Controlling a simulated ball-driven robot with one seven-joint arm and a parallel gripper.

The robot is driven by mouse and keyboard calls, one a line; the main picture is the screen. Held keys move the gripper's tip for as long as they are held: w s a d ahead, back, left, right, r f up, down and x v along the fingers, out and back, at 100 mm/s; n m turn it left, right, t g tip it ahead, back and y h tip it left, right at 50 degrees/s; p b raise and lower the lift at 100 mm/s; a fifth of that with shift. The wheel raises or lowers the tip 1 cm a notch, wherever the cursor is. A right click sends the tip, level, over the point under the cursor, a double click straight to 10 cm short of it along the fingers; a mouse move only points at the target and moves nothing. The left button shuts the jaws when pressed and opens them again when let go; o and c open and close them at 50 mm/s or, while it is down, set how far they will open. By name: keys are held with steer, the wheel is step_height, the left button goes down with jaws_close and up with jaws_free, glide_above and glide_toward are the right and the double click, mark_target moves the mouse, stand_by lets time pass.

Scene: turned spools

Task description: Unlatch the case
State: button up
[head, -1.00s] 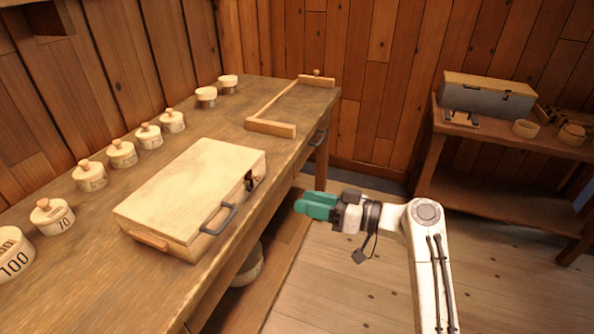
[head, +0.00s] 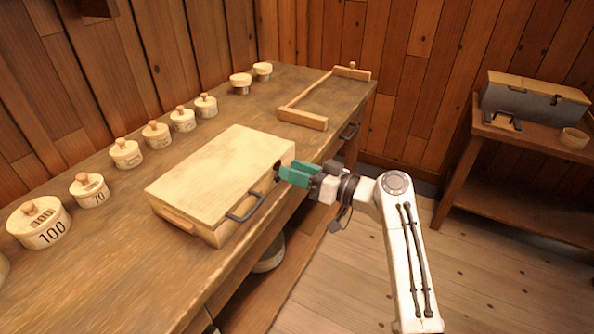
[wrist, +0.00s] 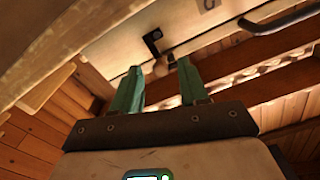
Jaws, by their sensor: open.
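The wooden case (head: 222,176) lies shut on the workbench, with a dark handle (head: 246,207) on its front side. In the head view my gripper (head: 283,173), with green fingers, is at the right end of the case's front, and its fingertips hide most of the latch there. In the wrist view my gripper (wrist: 157,82) is open and empty. The dark latch (wrist: 153,42) shows on the case front (wrist: 110,55) beyond and between the fingertips. The handle (wrist: 278,20) is at upper right there. I cannot tell whether the fingertips touch the case.
Several lidded round containers (head: 125,153) stand along the back of the workbench (head: 110,228). A wooden frame (head: 303,119) lies beyond the case. A second bench at right holds a grey box with a wooden lid (head: 535,97). The floor (head: 350,275) in front is clear.

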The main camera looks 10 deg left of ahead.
jaws_close()
stand_by(0.4)
steer(key=shift+w+f+m, duration=0.1)
steer(key=shift+m, duration=0.2)
steer(key=m, duration=0.3)
steer(key=w+f+m, duration=0.1)
steer(key=m, duration=0.3)
steer(key=f+m+b, duration=0.1)
steer(key=m, duration=0.2)
steer(key=shift+w+d+f+m, duration=0.2)
steer(key=shift+w+d+m, duration=0.15)
steer(key=shift+w+m, duration=0.05)
stand_by(0.5)
